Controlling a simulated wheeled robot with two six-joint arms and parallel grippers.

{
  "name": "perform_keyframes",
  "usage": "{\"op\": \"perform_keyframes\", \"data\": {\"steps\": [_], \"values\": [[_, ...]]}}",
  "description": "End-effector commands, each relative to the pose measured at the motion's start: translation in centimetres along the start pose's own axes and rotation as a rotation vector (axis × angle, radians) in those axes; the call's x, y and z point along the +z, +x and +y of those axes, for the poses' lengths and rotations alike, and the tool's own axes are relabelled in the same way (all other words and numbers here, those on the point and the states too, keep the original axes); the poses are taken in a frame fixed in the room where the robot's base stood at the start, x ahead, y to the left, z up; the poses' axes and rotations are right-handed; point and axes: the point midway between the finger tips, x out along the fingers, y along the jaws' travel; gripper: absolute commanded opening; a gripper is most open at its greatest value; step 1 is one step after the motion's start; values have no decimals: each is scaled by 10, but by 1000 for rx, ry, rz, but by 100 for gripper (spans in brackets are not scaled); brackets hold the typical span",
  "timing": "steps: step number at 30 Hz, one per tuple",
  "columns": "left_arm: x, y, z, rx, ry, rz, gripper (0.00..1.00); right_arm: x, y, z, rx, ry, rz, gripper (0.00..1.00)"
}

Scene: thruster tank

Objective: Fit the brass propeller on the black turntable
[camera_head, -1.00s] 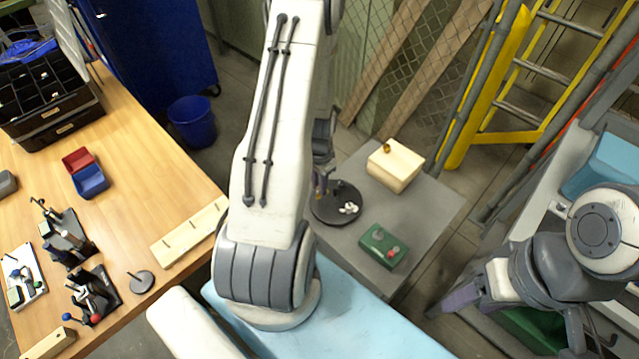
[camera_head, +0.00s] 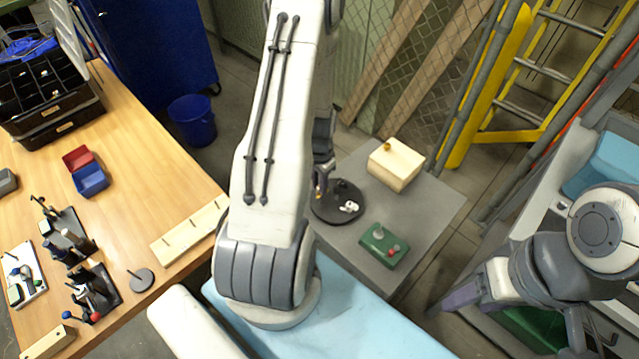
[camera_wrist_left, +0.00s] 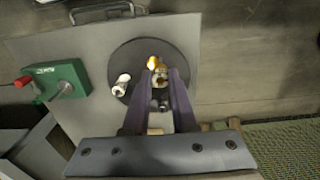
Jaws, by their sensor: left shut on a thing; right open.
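The black turntable (camera_head: 326,214) is a round dark disc on a grey table; it also shows in the wrist view (camera_wrist_left: 125,60). My left gripper (camera_head: 320,183) is at the disc's left side, over it in the picture. In the wrist view its fingers (camera_wrist_left: 158,80) are shut on a small brass-coloured piece, which looks like the brass propeller (camera_wrist_left: 153,62). The fingers hide part of it, and I cannot tell whether it touches the disc. A white piece (camera_head: 350,207) sits on the disc beside it. My right gripper (camera_head: 462,297) is open, away to the right.
A green control box (camera_head: 384,246) with a red knob stands in front of the turntable. A pale wooden box (camera_head: 395,166) with a brass-coloured knob is behind. The grey table's (camera_head: 425,215) right side is clear. A wooden bench (camera_head: 150,215) with tools stands left.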

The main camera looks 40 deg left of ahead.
Motion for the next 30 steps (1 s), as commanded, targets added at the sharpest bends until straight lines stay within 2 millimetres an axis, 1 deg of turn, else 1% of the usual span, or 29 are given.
{"op": "perform_keyframes", "data": {"steps": [18,30], "values": [[0,14,0,0,0,0,0,0,10,1,0,0,0,56],[0,15,0,0,0,0,0,1,11,1,0,0,0,56]]}}
